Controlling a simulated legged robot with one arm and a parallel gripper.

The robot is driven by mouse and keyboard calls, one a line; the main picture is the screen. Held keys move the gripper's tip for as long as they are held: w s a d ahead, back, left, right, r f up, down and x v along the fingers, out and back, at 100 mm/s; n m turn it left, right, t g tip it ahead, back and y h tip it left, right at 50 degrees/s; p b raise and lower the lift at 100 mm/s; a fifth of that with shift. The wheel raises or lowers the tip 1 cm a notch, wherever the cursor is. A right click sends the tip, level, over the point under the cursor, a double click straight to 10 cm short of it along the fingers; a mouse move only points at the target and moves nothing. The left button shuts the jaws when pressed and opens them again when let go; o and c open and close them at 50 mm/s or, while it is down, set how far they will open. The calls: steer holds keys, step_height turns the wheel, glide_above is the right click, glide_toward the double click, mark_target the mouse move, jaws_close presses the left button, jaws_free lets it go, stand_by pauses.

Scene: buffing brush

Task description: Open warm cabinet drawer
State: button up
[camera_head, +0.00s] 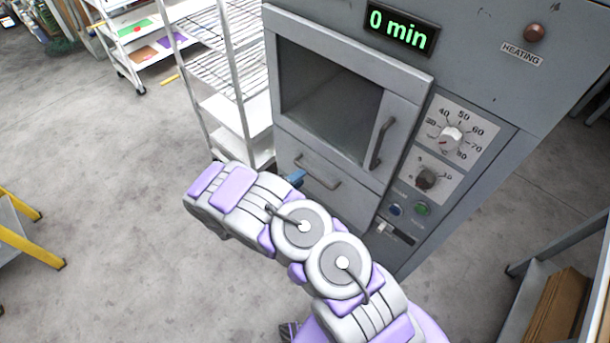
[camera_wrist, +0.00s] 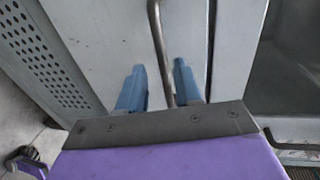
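The grey warm cabinet (camera_head: 480,60) stands at the centre right in the head view. Its closed drawer (camera_head: 335,197) is below a windowed door (camera_head: 405,110) and has a curved metal handle (camera_head: 318,175). In the wrist view, the two blue fingers of my gripper (camera_wrist: 158,84) are apart. The handle bar (camera_wrist: 156,35) runs between them, closer to the right finger, with a gap on the left. The drawer front (camera_wrist: 100,40) is just beyond the fingertips.
A white wire rack (camera_head: 235,90) stands close to the cabinet's left side. A white cart (camera_head: 140,45) is farther back. A yellow-legged stand (camera_head: 30,235) is at the left edge, and a shelf with brown boards (camera_head: 560,305) at the lower right.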

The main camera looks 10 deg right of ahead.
mark_target(308, 171)
steer(key=x, duration=0.3)
steer(key=s+x, duration=0.1)
steer(key=x, duration=0.1)
steer(key=shift+w+d+b, duration=0.2)
steer(key=shift+d+b, duration=0.15)
steer(key=shift+d, duration=0.2)
steer(key=shift+w, duration=0.15)
steer(key=shift+w+a, duration=0.15)
steer(key=shift+a, duration=0.8)
steer(key=shift+d, duration=1.05)
steer(key=c, duration=0.4)
steer(key=shift+a, duration=0.1)
jaws_close()
steer(key=shift+a+r, duration=0.1)
steer(key=shift+a, duration=0.4)
